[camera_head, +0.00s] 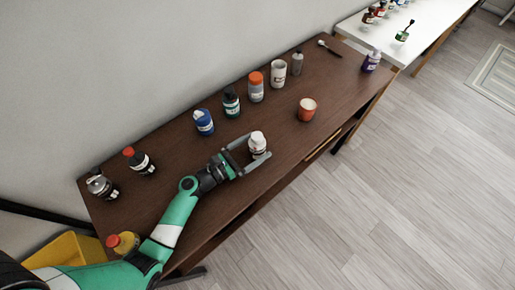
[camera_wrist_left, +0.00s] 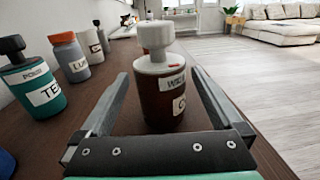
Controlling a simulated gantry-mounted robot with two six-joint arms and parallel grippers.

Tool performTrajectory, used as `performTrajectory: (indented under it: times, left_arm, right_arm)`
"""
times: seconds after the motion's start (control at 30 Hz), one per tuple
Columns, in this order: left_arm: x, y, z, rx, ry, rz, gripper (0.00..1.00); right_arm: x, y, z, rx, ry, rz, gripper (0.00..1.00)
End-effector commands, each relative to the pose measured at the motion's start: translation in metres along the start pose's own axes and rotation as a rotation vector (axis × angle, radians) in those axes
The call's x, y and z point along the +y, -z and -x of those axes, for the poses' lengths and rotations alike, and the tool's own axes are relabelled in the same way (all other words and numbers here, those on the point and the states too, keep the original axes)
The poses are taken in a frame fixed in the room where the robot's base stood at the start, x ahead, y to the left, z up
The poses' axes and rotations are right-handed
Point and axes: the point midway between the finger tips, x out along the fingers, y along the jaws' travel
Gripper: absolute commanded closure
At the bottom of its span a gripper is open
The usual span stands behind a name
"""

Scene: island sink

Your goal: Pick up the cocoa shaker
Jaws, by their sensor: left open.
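The shaker (camera_head: 257,141) with a white top stands upright on the brown table in the head view. In the left wrist view the shaker (camera_wrist_left: 164,95) has a dark brown body, a pale cap and a label starting with C; the rest of the label is not readable. My left gripper (camera_head: 259,147) is open, with one finger on each side of the shaker. In the left wrist view the left gripper (camera_wrist_left: 158,74) shows gaps between both fingers and the body, so it does not grip it. My right gripper is not in view.
A row of containers stands along the wall: a blue jar (camera_head: 204,122), a green jar (camera_head: 231,102), an orange-lidded jar (camera_head: 256,87) and a white canister (camera_head: 278,74). The table's front edge is close to the shaker.

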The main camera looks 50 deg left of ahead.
Motion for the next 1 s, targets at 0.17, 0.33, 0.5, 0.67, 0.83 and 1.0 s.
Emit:
performTrajectory:
  times: [0.17, 0.33, 0.5, 0.67, 0.83, 1.0]
  left_arm:
    - [-0.0006, -0.0001, -0.0133, -0.001, 0.001, 0.0, 0.0]
    - [-0.0006, -0.0006, -0.0134, -0.001, 0.001, -0.001, 0.0]
    - [-0.0006, -0.0007, -0.0133, -0.001, 0.001, -0.001, 0.27]
    - [-0.0007, -0.0007, -0.0132, -0.001, 0.001, -0.002, 0.56]
    - [-0.0007, -0.0008, -0.0132, -0.001, 0.001, -0.002, 0.86]
    - [-0.0007, -0.0012, -0.0133, -0.002, 0.001, -0.002, 0.91]
  right_arm:
    - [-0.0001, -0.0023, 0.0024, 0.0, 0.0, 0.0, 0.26]
    - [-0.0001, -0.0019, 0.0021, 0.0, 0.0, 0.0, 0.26]
    - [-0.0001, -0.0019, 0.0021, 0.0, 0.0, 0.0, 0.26]
    - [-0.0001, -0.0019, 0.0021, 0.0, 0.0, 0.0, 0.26]
    - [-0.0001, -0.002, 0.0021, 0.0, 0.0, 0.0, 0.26]
    - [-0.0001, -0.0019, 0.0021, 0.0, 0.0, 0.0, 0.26]
